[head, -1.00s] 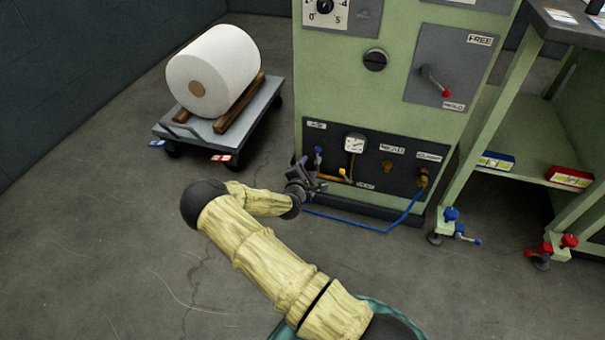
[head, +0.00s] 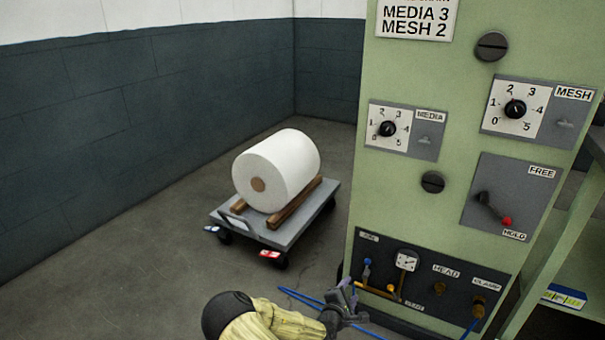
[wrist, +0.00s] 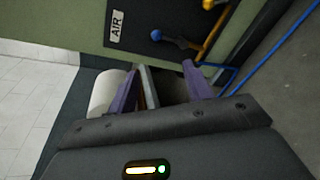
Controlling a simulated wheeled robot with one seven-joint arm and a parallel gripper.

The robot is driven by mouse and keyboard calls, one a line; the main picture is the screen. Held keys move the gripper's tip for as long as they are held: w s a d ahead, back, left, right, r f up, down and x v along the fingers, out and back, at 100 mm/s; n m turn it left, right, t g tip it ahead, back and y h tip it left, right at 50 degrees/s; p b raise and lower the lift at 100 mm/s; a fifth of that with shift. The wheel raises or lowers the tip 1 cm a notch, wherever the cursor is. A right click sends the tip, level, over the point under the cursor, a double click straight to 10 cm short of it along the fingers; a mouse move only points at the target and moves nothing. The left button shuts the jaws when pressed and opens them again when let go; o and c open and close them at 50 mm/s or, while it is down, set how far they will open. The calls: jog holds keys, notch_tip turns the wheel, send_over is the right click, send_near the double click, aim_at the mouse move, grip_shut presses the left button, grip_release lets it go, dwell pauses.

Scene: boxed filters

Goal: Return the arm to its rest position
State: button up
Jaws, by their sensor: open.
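My gripper (head: 345,302) is at the bottom of the head view, in front of the lower left corner of the green machine's dark air panel (head: 425,283). My sleeved arm (head: 262,322) reaches it from the lower left, mostly cut off by the picture edge. In the wrist view the two purple fingers of my gripper (wrist: 160,85) stand apart, with nothing held between them. The panel's AIR label and a blue-handled valve (wrist: 168,40) show beyond the fingers, apart from them.
The green machine (head: 400,200) stands close on the right. A cart (head: 290,228) with a white roll (head: 277,170) stands behind to the left. A blue hose (head: 300,297) runs near my gripper. Grey floor (head: 130,270) is open at left.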

jog(key=s+a+r+m+g+y+p, duration=0.4)
jog(key=s+r+m, duration=0.5)
jog(key=s+r, duration=0.5)
jog(key=s+a+r+m+g+y+p, duration=0.1)
jog(key=s+r+m+g+y+p, duration=0.25)
jog(key=s+r+m+g, duration=0.75)
notch_tip(320, 180, up, 42)
jog(key=s+n+t+p, duration=0.2)
jog(key=t+p, duration=0.3)
jog(key=p, duration=3.2)
jog(key=shift+s+a+y, duration=0.15)
jog(key=shift+y, duration=0.3)
jog(key=shift+f, duration=0.15)
